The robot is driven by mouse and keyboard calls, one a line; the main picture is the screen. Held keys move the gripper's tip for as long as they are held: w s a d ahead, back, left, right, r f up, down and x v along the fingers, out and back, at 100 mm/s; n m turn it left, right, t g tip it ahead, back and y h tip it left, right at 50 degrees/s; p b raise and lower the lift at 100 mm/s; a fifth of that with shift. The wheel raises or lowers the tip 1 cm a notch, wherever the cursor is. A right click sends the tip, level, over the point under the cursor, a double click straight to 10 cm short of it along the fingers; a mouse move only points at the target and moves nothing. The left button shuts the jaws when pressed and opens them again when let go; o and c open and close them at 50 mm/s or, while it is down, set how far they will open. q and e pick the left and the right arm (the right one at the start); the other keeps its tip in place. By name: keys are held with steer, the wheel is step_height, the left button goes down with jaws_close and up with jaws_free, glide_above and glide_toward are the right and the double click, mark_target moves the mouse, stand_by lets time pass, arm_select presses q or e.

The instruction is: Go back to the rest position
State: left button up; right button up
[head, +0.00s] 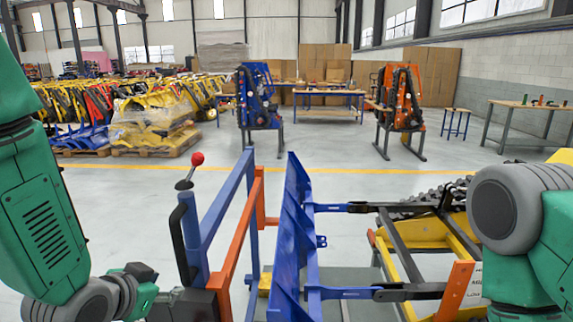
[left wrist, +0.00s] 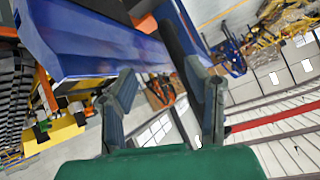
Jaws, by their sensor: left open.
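My left arm comes in from the left in the head view, with its green and grey wrist at the lower left. The left gripper (head: 142,282) is low there, beside the carrier's black handle grip (head: 184,240), and its fingers are hard to make out. In the left wrist view, the left gripper (left wrist: 160,84) has two grey fingers wide apart with nothing between them. A dark bar (left wrist: 174,40), which looks like the handle grip, is close to the right-hand finger. My right arm fills the right edge of the head view; its gripper is out of the picture.
The tracked carrier's blue panel (head: 288,235), orange bar (head: 238,240) and red-knobbed lever (head: 197,159) stand close in front. Its yellow tracked body (head: 415,235) is at right. Farther off are two blue and orange machines on stands, tables and parked yellow machines. Open floor lies between.

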arm_select(q)
steer(key=s+a+f+n+g+b, duration=0.1)
steer(key=s+f+n+g+b, duration=0.15)
steer(key=s+f, duration=0.75)
steer(key=s+a+f+n+g+b, duration=0.1)
steer(key=s+a+f+g+b, duration=0.3)
steer(key=f, duration=0.9)
steer(key=s+f+g, duration=0.1)
steer(key=s+f, duration=0.4)
steer(key=s, duration=0.2)
steer(key=s+f+n+g+y+b, duration=0.1)
steer(key=s+f+g, duration=0.1)
steer(key=s+f, duration=0.3)
steer(key=s, duration=0.3)
steer(key=shift+s+d, duration=0.3)
steer(key=shift+d, duration=0.1)
steer(key=shift+w+f, duration=0.15)
